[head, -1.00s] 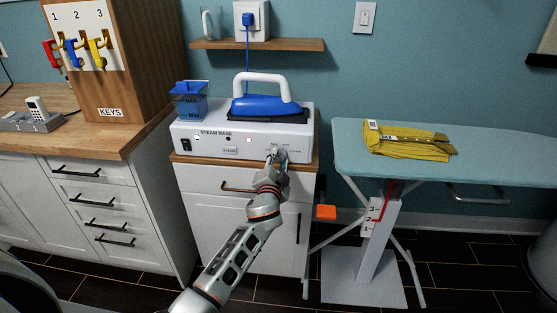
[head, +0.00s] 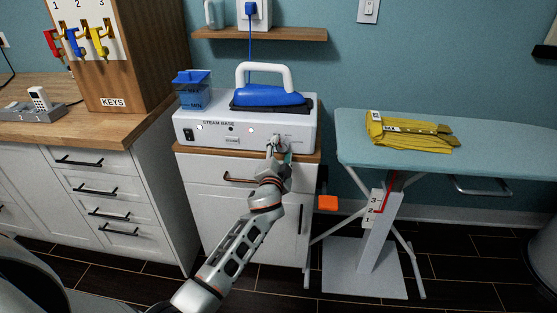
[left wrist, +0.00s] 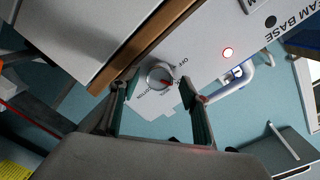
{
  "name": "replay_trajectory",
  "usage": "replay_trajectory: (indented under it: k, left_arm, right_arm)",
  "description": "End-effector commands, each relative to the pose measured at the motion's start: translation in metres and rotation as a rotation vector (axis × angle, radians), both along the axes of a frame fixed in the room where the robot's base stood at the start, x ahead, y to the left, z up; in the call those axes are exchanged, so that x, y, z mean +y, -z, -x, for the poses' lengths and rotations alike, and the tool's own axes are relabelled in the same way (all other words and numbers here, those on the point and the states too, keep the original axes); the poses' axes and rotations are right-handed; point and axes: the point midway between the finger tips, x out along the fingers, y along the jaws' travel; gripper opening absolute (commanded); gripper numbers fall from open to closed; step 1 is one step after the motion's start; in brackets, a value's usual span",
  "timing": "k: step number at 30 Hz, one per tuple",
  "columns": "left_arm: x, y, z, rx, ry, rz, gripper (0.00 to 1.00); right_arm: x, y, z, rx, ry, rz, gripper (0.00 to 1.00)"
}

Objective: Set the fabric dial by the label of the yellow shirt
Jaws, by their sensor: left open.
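The yellow shirt (head: 405,132) lies folded on the ironing board (head: 480,150). A small white label (head: 376,115) shows at its left corner, too small to read. The white steam base (head: 210,133) stands on the cabinet with the blue iron (head: 268,97) on top. My left gripper (head: 277,146) is at the right part of its front panel and hides the dial in the head view. My right gripper is not in view.
A blue water tank (head: 192,90) stands at the base's left end. A wooden shelf (head: 260,35) and a plugged-in blue cord are above. The key cabinet (head: 135,60) is at the left. An orange pedal (head: 327,203) sits between cabinet and board.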

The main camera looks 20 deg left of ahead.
Motion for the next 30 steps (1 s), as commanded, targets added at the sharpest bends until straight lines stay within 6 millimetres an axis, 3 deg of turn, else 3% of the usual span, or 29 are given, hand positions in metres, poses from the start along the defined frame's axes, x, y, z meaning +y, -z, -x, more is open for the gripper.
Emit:
replay_trajectory:
  k: [15, 21, 30]
  left_arm:
    - [-0.022, -0.001, 0.091, 0.001, 0.0, 0.003, 0.46]
    - [-0.026, -0.002, 0.108, 0.002, 0.0, 0.001, 0.46]
    - [-0.027, -0.003, 0.111, 0.001, 0.0, 0.0, 0.46]
  right_arm:
    - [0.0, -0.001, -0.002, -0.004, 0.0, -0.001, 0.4]
    - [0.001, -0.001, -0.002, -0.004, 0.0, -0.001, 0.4]
    - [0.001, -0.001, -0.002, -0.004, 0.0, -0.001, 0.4]
